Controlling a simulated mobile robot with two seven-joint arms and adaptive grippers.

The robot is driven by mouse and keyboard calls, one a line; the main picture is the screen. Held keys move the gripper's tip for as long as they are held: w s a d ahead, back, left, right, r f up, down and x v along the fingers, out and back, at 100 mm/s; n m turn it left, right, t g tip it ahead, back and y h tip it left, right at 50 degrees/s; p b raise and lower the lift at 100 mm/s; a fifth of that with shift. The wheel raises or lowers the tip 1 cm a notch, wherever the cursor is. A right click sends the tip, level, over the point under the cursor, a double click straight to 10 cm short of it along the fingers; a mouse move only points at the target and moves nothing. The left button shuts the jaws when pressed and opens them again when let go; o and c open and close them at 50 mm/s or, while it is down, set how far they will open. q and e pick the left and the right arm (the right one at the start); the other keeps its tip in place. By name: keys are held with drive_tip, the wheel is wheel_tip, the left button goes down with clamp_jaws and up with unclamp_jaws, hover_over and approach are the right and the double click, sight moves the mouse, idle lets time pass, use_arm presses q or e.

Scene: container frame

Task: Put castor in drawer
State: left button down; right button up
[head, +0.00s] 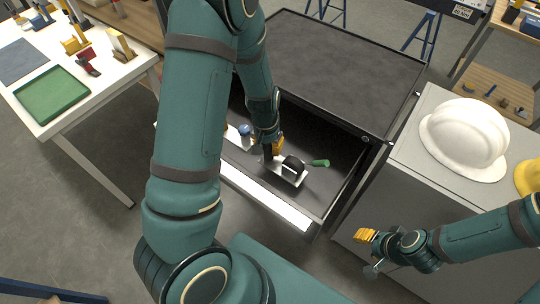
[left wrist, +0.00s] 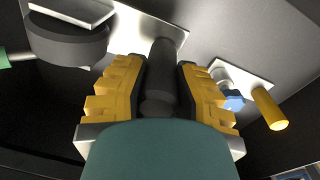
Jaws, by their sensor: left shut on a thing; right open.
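My left gripper (head: 274,150) is low inside the open drawer (head: 266,196). In the left wrist view my left gripper (left wrist: 160,92) is shut on a dark, rounded part, which looks like part of the castor (left wrist: 159,70). A pale metal plate (left wrist: 143,30) shows just beyond it; whether the two are joined I cannot tell. A black round piece with a silver top (left wrist: 70,40) lies beside it, and shows in the head view (head: 292,166) right of the fingers. My right gripper (head: 366,236) is open and empty beside the grey cabinet, well apart from the drawer.
A green-handled tool (head: 319,163) lies in the drawer on the right. A blue piece (head: 244,130) and a yellow-handled tool (left wrist: 268,108) lie on the other side. A white hard hat (head: 467,138) is on the grey cabinet. A white table (head: 110,75) with a green tray (head: 52,94) stands left.

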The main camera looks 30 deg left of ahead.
sight(269, 156)
use_arm(q)
drive_tip(key=shift+f+b, duration=0.6)
drive_tip(key=shift+f, duration=2.15)
drive_tip(key=shift+r, duration=0.1)
drive_tip(key=c, duration=0.9)
unclamp_jaws()
drive_tip(key=shift+o, duration=0.2)
drive_tip(key=r+p, duration=0.1)
drive_tip(key=r, duration=0.3)
drive_tip(key=r+p, duration=0.1)
drive_tip(key=r, duration=0.3)
drive_tip(key=r+p, duration=0.1)
drive_tip(key=r, duration=0.3)
drive_tip(key=shift+s+a, duration=0.25)
drive_tip(key=shift+a, duration=0.05)
